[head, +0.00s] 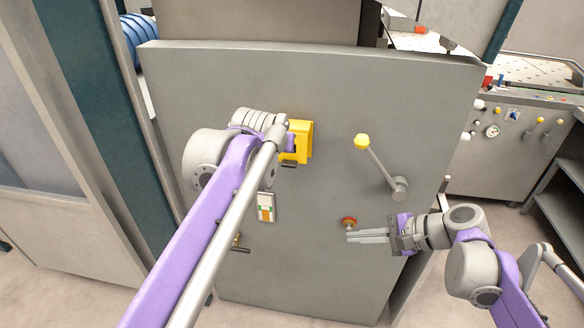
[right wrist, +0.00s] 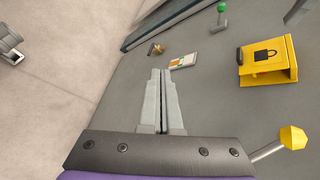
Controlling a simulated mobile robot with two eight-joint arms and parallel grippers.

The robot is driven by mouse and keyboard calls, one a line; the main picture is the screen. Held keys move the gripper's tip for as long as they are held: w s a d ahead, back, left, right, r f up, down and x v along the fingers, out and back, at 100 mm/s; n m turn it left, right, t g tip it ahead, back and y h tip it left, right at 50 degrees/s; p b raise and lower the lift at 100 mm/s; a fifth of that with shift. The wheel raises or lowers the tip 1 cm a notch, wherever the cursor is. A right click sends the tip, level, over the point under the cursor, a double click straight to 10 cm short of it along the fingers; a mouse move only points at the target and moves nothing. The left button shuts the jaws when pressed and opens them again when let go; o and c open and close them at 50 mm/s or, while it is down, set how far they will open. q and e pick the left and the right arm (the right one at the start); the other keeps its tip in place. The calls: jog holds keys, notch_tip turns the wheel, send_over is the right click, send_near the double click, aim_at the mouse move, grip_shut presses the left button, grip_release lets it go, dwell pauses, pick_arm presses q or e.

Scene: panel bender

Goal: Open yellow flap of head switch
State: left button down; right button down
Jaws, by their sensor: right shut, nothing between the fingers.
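The yellow flap (head: 303,128) of the head switch is on the upper middle of the grey panel. The right wrist view shows it as a yellow housing (right wrist: 270,60) with a black padlock sign on its plate. My left gripper (head: 291,143) is at the flap's left side in the head view. My own arm covers most of it, so its fingers and any contact are hidden. My right gripper (head: 350,237) is shut and empty, lower right of the flap, by a red knob (head: 348,222); its closed fingers (right wrist: 160,100) show in the right wrist view.
A lever with a yellow knob (head: 362,142) sticks out right of the flap, above my right gripper. A label (head: 266,207) and a small brass handle (head: 237,238) are on the panel lower left. A control console (head: 510,125) stands behind at right.

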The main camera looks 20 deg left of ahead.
jog(key=w+a+r+m+g+y, duration=0.3)
jog(key=w+a+r+g+y, duration=0.2)
jog(key=w+a+g+y, duration=0.45)
jog(key=s+a+r+t, duration=0.1)
jog(key=a+r+t, duration=0.1)
jog(key=a, duration=0.8)
jog(key=shift+s+a+r+t+h, duration=0.15)
jog(key=shift+s+a+t+h, duration=0.05)
jog(key=shift+t+h, duration=0.2)
dwell(0.7)
pick_arm(q)
jog(key=shift+c, duration=1.2)
grip_release()
